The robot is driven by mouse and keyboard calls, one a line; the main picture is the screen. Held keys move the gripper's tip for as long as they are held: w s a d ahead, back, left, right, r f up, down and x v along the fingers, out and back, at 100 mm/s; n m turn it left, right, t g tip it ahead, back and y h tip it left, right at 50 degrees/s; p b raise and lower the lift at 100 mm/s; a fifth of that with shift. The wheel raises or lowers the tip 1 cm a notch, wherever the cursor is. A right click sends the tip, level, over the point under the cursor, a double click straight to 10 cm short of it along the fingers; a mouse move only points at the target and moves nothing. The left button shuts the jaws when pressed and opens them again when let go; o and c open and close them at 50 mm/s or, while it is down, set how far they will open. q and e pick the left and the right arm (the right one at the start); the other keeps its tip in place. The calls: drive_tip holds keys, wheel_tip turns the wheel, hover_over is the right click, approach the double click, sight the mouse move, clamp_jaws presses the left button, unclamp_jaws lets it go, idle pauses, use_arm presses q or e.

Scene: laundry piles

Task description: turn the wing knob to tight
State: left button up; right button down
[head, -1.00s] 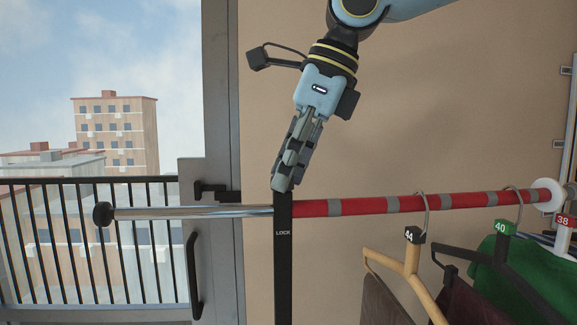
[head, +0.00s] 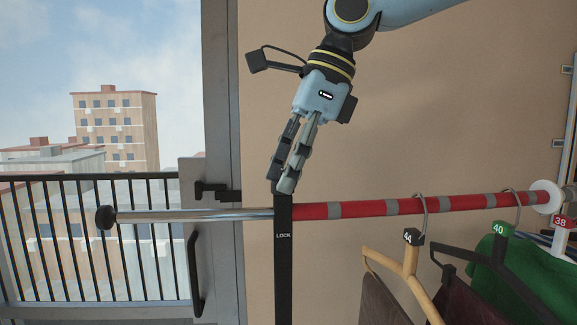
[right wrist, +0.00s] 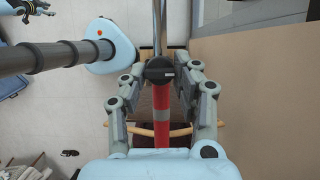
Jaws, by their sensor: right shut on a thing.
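The wing knob (right wrist: 160,70) is black and round with a pale mark, and sits over the rod in the right wrist view. My right gripper (right wrist: 160,82) is shut on it, with one finger on each side. In the head view my right gripper (head: 283,187) points down at the top of the black post (head: 283,260) marked LOCK, where the fingers hide the knob. The rod is chrome (head: 190,214) on the left of the post and red with grey bands (head: 365,208) on the right. My left gripper is not in the head view.
Hangers with tags, such as a wooden one (head: 409,262) tagged 44, and dark and green clothes (head: 500,270) hang from the red rod. A black end cap (head: 104,217) ends the chrome rod near the balcony railing (head: 80,235).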

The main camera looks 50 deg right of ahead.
drive_tip(key=c, duration=1)
unclamp_jaws()
drive_tip(key=shift+r, duration=0.15)
drive_tip(key=v, duration=1.1)
drive_tip(key=shift+r, duration=0.3)
drive_tip(key=shift+s+f, duration=0.1)
drive_tip(key=shift+s, duration=0.1)
